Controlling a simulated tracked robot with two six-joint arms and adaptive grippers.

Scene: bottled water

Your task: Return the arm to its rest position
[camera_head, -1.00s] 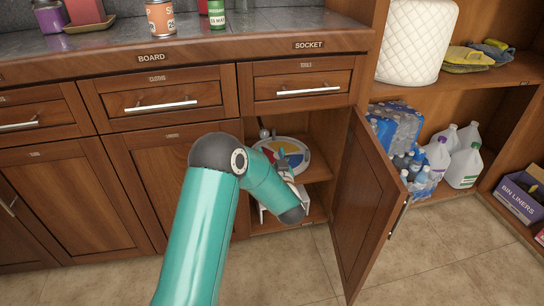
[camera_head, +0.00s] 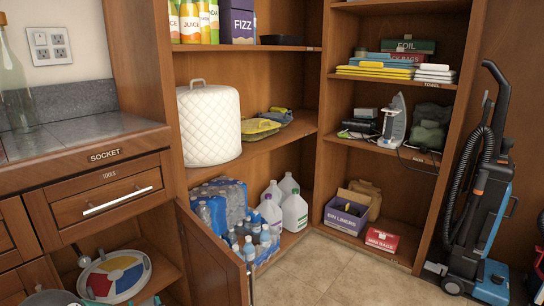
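Neither gripper can be made out in the camera_head view. A small teal piece (camera_head: 150,300) at the bottom edge looks like part of my arm, and most of the arm is out of the picture. The open cabinet (camera_head: 165,268) at the lower left holds a round disc (camera_head: 130,283) with red, yellow, blue and white sectors. The open cabinet door (camera_head: 212,265) stands just right of it.
A shelf unit on the right holds packs of water bottles (camera_head: 222,200), white jugs (camera_head: 294,212), a bin liners box (camera_head: 345,217) and an iron (camera_head: 394,122). A quilted white cover (camera_head: 209,125) sits above. A vacuum cleaner (camera_head: 482,215) stands far right. The tiled floor (camera_head: 330,275) is clear in front.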

